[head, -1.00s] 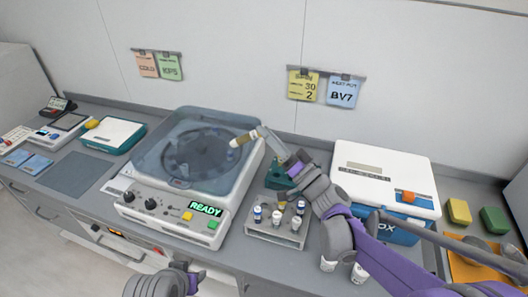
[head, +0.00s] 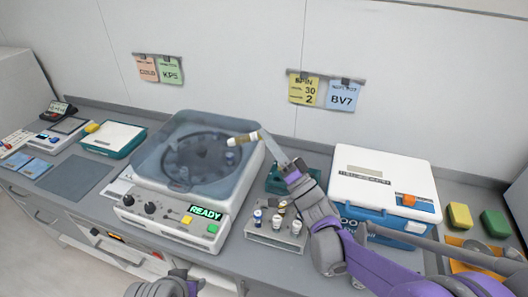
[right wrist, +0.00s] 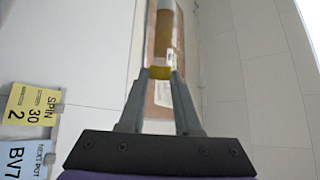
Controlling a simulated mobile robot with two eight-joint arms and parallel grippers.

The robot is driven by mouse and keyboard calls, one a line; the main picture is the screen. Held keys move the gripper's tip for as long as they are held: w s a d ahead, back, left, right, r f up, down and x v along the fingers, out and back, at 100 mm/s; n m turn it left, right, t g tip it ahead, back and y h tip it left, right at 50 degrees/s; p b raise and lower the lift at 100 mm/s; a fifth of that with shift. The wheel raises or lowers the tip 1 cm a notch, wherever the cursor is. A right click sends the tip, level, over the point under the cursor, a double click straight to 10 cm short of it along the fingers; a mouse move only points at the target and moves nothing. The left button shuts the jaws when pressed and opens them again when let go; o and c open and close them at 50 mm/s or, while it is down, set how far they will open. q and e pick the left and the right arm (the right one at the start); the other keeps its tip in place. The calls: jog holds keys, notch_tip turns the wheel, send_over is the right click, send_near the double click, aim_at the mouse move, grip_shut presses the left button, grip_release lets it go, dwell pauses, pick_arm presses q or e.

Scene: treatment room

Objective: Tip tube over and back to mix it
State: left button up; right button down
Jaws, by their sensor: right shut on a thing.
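A slim tube (head: 241,139) with a brownish body and a pale end lies nearly level in the air, in front of the clear centrifuge lid in the head view. My right gripper (head: 262,135) is shut on one end of it. In the right wrist view the tube (right wrist: 163,40) sticks out from between the fingertips (right wrist: 160,74), with a yellow part at the fingers, a brown middle and a whitish far end.
A grey rack (head: 262,240) with several small tubes stands below my right arm. The centrifuge (head: 170,225) reads READY, its clear lid (head: 160,150) down. A white and blue box (head: 385,170) stands to the right, a teal block (head: 278,180) behind the rack. Wall notes (head: 304,89) hang behind.

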pick_arm(q)
jog(key=shift+w+r+p, duration=0.4)
jog(key=shift+w+r, duration=0.3)
jog(key=shift+r, duration=0.3)
pick_arm(e)
jog(key=n+g+h, duration=0.2)
jog(key=n+g, duration=0.1)
jog(key=n+g+h, duration=0.2)
jog(key=n+g, duration=0.1)
jog(key=n, duration=0.1)
jog(key=n+g+h, duration=0.2)
jog(key=n+g, duration=0.1)
jog(key=n, duration=0.1)
jog(key=shift+w+r+h, duration=0.1)
jog(key=shift+h, duration=0.2)
